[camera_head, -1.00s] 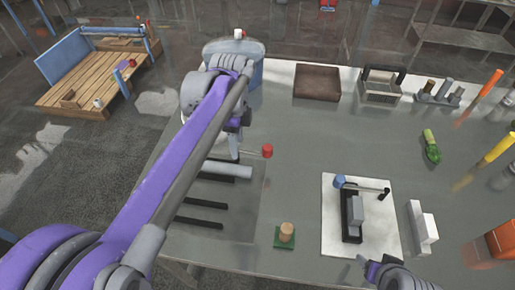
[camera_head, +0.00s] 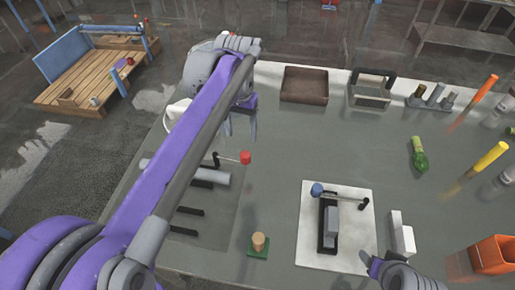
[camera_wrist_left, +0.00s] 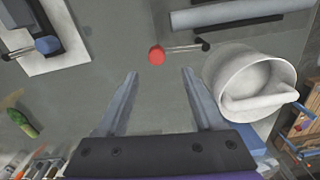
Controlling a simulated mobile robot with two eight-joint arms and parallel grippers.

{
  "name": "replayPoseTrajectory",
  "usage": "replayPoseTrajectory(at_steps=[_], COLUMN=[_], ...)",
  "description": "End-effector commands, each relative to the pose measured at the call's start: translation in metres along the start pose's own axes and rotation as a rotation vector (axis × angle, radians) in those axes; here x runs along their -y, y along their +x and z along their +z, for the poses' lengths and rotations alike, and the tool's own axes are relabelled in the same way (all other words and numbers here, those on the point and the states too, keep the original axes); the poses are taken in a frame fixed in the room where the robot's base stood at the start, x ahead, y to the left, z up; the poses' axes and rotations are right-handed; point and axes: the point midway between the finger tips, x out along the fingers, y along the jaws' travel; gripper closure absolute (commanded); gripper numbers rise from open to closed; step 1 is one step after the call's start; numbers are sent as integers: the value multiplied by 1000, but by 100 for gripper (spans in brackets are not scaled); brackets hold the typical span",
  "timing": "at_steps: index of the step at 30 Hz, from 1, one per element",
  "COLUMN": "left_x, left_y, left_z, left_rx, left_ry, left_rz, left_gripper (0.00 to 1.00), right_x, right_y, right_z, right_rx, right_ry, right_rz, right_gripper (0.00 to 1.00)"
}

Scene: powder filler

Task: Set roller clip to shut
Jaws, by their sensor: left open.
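A lever with a red knob (camera_head: 245,157) stands out to the right beside a grey roller (camera_head: 210,174) on a dark plate; I take this as the roller clip. In the left wrist view the red knob (camera_wrist_left: 157,55) lies beyond and between my fingertips, with the grey roller (camera_wrist_left: 235,12) above it. My left gripper (camera_head: 241,127) is open and empty on the far side of the knob, apart from it. It also shows in the left wrist view (camera_wrist_left: 159,74). My right gripper (camera_head: 369,264) is at the lower right edge; its opening is unclear.
A white board (camera_head: 358,240) carries another lever with a blue knob (camera_head: 317,190). A white pot (camera_wrist_left: 270,75) stands close to the left gripper. A green base (camera_head: 257,247) with a wooden peg, a brown tray (camera_head: 304,84) and a green bottle (camera_head: 418,155) are on the table.

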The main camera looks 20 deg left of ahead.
Motion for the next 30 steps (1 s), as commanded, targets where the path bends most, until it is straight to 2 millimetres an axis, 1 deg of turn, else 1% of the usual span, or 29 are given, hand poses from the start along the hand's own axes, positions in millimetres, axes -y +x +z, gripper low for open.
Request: replayPoseTrajectory(at_steps=[1, 3, 8, 11, 18, 22, 27, 30], left_x=[0, 0, 0, 0, 0, 0, 0, 0], left_y=[-2, -4, -1, 11, 57, 79, 97, 102], left_z=[0, 0, 0, 0, 0, 0, -1, 0], left_rx=[0, 0, 0, 1, 0, 0, -1, -1], left_ry=[-68, -146, -218, -219, -217, -217, -217, -217], left_rz=[0, 0, 0, 0, 0, 0, 0, 0], left_gripper=[31, 31, 31, 31, 31, 31, 31, 31], right_x=[0, 0, 0, 0, 0, 0, 0, 0], right_y=[-1, -1, -1, 0, 2, 3, 4, 4], right_z=[-1, -1, -1, 0, 3, 5, 6, 6], right_rx=[-1, -1, -1, 0, 3, 5, 6, 6], right_ry=[0, 0, 0, 0, 0, 0, 0, 0], right_rz=[0, 0, 0, 0, 0, 0, 0, 0], right_gripper=[31, 31, 31, 31, 31, 31, 31, 31])
